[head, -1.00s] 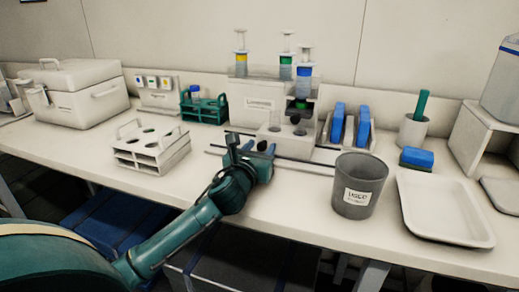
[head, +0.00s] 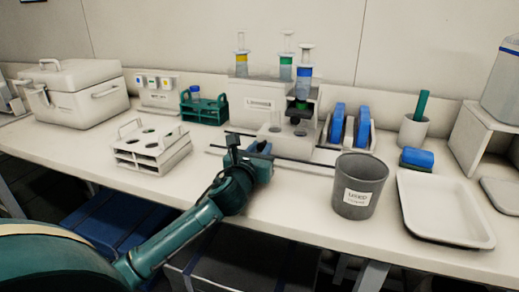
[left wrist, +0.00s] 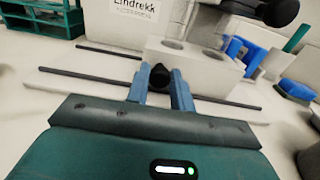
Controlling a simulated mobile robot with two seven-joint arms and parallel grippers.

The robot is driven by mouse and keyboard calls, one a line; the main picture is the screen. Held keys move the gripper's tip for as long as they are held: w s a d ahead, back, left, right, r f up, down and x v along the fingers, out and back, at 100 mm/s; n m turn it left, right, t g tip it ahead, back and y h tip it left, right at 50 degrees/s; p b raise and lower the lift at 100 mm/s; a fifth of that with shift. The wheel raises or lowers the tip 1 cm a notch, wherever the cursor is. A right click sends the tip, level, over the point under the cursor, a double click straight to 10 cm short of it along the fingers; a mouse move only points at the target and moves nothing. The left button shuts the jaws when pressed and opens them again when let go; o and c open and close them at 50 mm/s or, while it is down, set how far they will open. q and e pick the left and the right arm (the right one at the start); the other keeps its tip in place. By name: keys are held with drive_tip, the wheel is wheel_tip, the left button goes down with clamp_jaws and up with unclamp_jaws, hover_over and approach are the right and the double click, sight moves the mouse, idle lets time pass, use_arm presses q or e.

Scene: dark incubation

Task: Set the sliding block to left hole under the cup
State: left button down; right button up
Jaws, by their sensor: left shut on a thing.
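The sliding block (head: 286,141) is a white block with two round holes in its top, standing in front of the white dispenser stand. It also shows in the left wrist view (left wrist: 196,64), with a black knob (left wrist: 160,77) on its front left. My left gripper (left wrist: 160,88) has its two blue fingers shut on that knob; it also shows in the head view (head: 249,150). The black cup (head: 301,105) hangs above the block, nearer its right hole in the head view. Exact hole alignment cannot be told. My right gripper is out of view.
Dark rails (left wrist: 85,77) run left and right past the block. A grey bin (head: 360,187) and a white tray (head: 446,208) stand to the right. A white rack (head: 151,148) stands to the left. The counter in front of the rack is clear.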

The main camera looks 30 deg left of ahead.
sight(292, 146)
use_arm(q)
drive_tip(key=d+p, duration=0.1)
drive_tip(key=d, duration=0.2)
drive_tip(key=w+d+p, duration=0.1)
drive_tip(key=d, duration=0.2)
drive_tip(key=shift+w+r+p, duration=0.15)
drive_tip(key=shift+w+p, duration=0.05)
drive_tip(key=shift+p, duration=0.15)
drive_tip(key=shift+w+d, duration=0.1)
drive_tip(key=shift+d, duration=0.4)
drive_tip(key=c, duration=1.2)
unclamp_jaws()
drive_tip(key=shift+d, duration=0.15)
drive_tip(key=shift+c, duration=0.2)
drive_tip(key=v, duration=1.3)
